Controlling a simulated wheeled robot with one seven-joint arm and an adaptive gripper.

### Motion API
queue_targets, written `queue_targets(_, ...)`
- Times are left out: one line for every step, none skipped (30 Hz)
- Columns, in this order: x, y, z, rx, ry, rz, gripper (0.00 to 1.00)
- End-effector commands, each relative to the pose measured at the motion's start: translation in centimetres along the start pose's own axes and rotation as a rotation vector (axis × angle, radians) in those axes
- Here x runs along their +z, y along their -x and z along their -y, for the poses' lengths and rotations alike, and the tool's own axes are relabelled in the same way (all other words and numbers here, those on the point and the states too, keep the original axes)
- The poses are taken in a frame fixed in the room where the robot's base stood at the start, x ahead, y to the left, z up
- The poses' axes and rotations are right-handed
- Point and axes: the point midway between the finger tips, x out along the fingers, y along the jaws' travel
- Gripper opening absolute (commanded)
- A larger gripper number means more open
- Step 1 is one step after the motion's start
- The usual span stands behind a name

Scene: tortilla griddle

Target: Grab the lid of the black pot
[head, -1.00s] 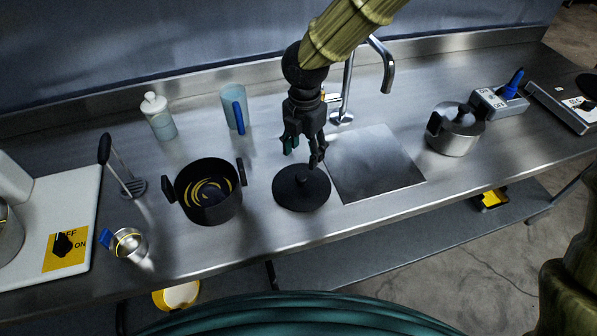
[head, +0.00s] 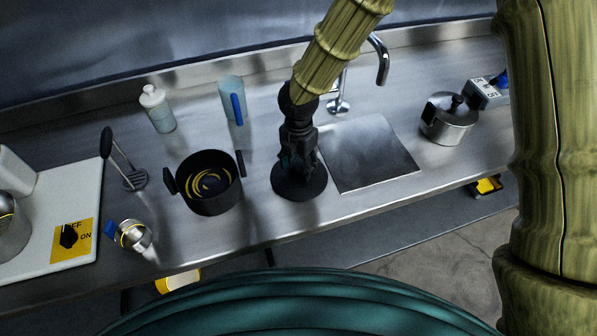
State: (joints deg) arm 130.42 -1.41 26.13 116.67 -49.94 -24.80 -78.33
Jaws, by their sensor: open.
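The black pot (head: 209,196) stands open on the steel counter, with yellow curved marks showing inside it. A round black lid (head: 288,191) lies flat on the counter just right of the pot. My gripper (head: 298,170) points down over the lid, its fingers low at the lid's middle. It is open. The lid's knob is hidden behind the fingers, and I cannot tell whether they touch it.
A steel pot (head: 447,124) with its lid on stands to the right. A square steel plate (head: 368,153), a faucet (head: 378,60), a blue cup (head: 232,98), a white bottle (head: 157,109), a masher (head: 131,178) and a small metal cup (head: 132,236) are around.

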Motion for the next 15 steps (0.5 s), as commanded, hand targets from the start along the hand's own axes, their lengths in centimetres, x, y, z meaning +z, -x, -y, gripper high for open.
queue_targets(0.03, -0.33, 0.05, -0.001, 0.000, 0.000, 0.56)
queue_targets(0.05, -0.52, 0.06, -0.001, 0.000, 0.001, 0.56)
queue_targets(0.05, -0.72, 0.06, 0.000, 0.000, 0.001, 0.56)
queue_targets(0.05, -0.85, 0.06, 0.000, 0.000, 0.001, 0.56)
queue_targets(0.04, -0.94, 0.06, 0.000, 0.000, 0.001, 0.56)
queue_targets(0.04, -1.01, 0.05, 0.000, 0.000, 0.001, 0.56)
queue_targets(0.04, -1.04, 0.04, 0.001, 0.000, 0.001, 0.56)
queue_targets(0.04, -1.05, 0.04, 0.001, 0.000, 0.001, 0.56)
queue_targets(0.04, -1.05, 0.03, 0.001, 0.000, 0.001, 0.56)
queue_targets(0.04, -1.05, 0.03, 0.001, 0.000, 0.001, 0.56)
queue_targets(0.04, -1.05, 0.03, 0.001, 0.000, 0.001, 0.56)
queue_targets(0.04, -1.04, 0.03, 0.001, 0.000, 0.001, 0.54)
queue_targets(0.04, -1.04, 0.03, 0.001, 0.000, 0.001, 0.48)
queue_targets(0.05, -1.04, 0.04, 0.001, 0.000, 0.001, 0.43)
queue_targets(0.05, -1.03, 0.04, 0.001, -0.001, 0.001, 0.35)
